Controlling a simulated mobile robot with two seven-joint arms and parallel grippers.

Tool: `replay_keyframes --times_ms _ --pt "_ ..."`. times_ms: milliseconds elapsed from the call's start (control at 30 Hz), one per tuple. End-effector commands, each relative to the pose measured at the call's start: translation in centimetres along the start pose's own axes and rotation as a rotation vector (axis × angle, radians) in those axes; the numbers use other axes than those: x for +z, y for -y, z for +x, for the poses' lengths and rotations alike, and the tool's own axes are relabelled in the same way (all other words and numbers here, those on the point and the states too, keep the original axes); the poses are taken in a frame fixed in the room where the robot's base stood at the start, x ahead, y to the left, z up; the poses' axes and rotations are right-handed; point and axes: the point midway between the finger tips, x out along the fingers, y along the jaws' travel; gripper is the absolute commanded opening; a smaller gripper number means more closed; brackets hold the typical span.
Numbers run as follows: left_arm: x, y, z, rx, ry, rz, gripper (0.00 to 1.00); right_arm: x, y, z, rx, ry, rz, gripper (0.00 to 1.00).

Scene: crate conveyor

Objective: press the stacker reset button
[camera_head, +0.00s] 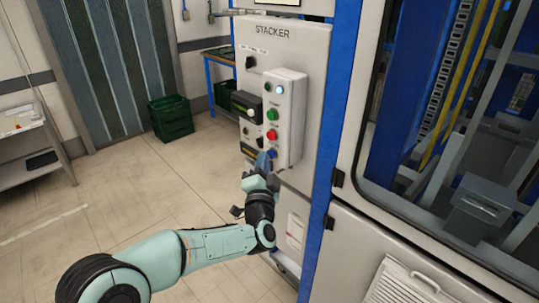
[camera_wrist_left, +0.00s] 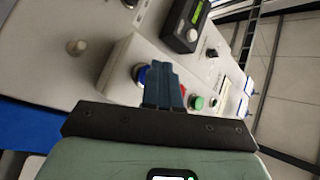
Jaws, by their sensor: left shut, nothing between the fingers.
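The stacker control panel (camera_head: 297,110) is a pale box on the cabinet below the STACKER label. It carries a white button (camera_head: 279,88), a green button (camera_head: 272,114), a red button (camera_head: 272,134) and a blue button (camera_head: 272,154) at the bottom. No reset label is readable. My left gripper (camera_head: 262,160) is shut and empty, its blue fingers beside the blue button. In the left wrist view the fingers (camera_wrist_left: 164,84) partly cover the blue button (camera_wrist_left: 139,75); I cannot tell whether they touch it. A green button (camera_wrist_left: 197,103) shows to their right. My right gripper is out of view.
A dark display unit (camera_head: 245,104) juts out left of the button box; it also shows in the wrist view (camera_wrist_left: 186,22). A blue frame post (camera_head: 322,218) and a windowed machine stand at right. Green crates (camera_head: 171,118) stand on the floor behind. Floor at left is open.

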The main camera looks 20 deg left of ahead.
Motion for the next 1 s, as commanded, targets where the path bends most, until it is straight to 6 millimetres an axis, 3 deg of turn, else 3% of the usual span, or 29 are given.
replay_keyframes --times_ms 667,1000 --pt "-0.3 -0.3 0.3 0.001 -0.001 0.000 0.00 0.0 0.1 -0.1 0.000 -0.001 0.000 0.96" --pt "0.5 0.4 -0.8 0.000 -0.001 0.000 0.00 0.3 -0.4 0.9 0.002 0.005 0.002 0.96"
